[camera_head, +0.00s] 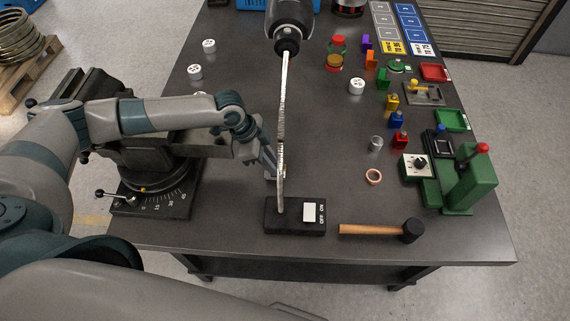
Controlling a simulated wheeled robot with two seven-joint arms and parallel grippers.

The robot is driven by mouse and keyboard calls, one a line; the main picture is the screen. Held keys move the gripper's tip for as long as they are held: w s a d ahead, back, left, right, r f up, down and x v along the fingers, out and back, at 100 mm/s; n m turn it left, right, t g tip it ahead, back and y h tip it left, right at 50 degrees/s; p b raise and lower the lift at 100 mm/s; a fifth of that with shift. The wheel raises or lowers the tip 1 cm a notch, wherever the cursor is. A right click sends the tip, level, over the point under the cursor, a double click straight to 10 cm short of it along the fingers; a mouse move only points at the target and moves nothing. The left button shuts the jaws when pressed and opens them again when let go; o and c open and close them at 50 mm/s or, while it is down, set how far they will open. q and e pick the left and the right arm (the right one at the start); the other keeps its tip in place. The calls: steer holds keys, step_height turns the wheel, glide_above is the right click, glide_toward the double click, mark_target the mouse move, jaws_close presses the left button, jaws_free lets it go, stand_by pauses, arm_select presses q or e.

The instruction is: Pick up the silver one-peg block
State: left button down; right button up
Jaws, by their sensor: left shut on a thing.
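My left arm reaches in from the left, and its gripper (268,166) is low over the middle of the table, just behind the black switch box. The gripper is shut on a small pale grey thing (270,175), which looks like the silver one-peg block. Fingers and the upright rod hide most of it, so its peg and whether it touches the table cannot be told. My right gripper is not in view.
A mallet (411,230), a copper ring (373,177) and a silver cylinder (376,143) lie to the right. A dark vise (160,190) stands left, under my arm.

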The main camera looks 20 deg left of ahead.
mark_target(267, 175)
arm_select(q)
steer(key=s+a, duration=0.1)
steer(key=a+b, duration=0.1)
steer(key=a, duration=0.1)
steer(key=shift+s+f, duration=0.15)
steer(key=shift+s, duration=0.25)
step_height(267, 175, up, 14)
steer(key=b, duration=0.3)
steer(key=shift+d, duration=0.15)
